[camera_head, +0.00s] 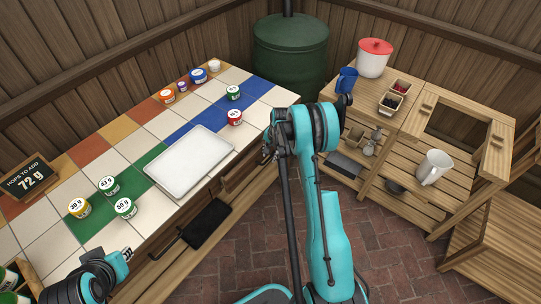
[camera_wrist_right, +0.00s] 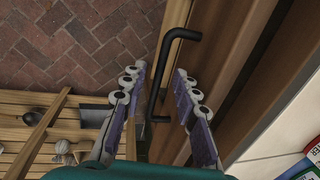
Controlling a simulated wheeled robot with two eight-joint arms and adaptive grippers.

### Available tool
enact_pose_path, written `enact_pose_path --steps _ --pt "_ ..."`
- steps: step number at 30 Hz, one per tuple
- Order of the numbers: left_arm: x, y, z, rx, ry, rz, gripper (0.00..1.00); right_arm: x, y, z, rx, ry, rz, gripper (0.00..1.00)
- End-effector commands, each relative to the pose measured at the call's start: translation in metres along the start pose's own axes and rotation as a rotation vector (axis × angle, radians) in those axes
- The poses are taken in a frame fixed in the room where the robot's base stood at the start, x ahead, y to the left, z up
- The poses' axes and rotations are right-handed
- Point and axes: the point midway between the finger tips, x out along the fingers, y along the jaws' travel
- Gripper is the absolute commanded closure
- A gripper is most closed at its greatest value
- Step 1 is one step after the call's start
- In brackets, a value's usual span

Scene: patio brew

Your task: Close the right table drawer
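The right table drawer (camera_head: 240,172) is under the front edge of the tiled table and is partly hidden by my right arm. Its wooden front (camera_wrist_right: 177,22) shows in the right wrist view and seems to stand out from the table; how far is hard to tell. A black bar handle (camera_wrist_right: 166,75) is on that front. My right gripper (camera_head: 267,153) is at the drawer; in the wrist view its fingers (camera_wrist_right: 160,95) are apart, with the handle between them. Contact is not clear. My left gripper (camera_head: 124,256) is low at the table's front left; its opening is unclear.
The tiled table (camera_head: 70,262) holds a white tray (camera_head: 190,162), several labelled jars and a hops sign (camera_head: 30,178). A black panel (camera_head: 207,226) is below its front edge. A wooden bench (camera_head: 400,200) with a white pitcher (camera_head: 434,167) stands right. Brick floor between is clear.

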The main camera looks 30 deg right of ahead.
Motion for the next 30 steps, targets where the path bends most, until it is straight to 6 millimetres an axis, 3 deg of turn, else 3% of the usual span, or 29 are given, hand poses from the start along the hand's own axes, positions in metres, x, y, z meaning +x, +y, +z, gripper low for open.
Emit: enact_pose_path --steps 1,4,11,21,28,30 --pt "0.000 0.000 0.000 0.000 0.000 0.000 0.82 0.000 0.000 0.000 0.000 0.000 0.000 0.75" --pt "0.000 0.000 0.000 0.000 0.000 0.000 0.82 0.000 0.000 0.000 0.000 0.000 0.000 1.00" --pt "0.000 0.000 0.000 0.000 0.000 0.000 0.82 0.000 -0.001 0.000 0.000 0.000 0.000 1.00" --pt "0.002 0.000 0.002 0.000 0.000 0.000 0.82 0.009 -0.042 -0.001 -0.001 0.000 0.000 1.00" --pt "0.002 0.000 0.002 0.000 0.000 0.000 0.82 0.008 -0.044 -0.001 0.001 0.001 -0.004 1.00" --pt "0.002 0.000 0.002 0.000 0.000 0.000 0.82 0.008 -0.044 -0.001 0.000 0.001 -0.004 0.79"
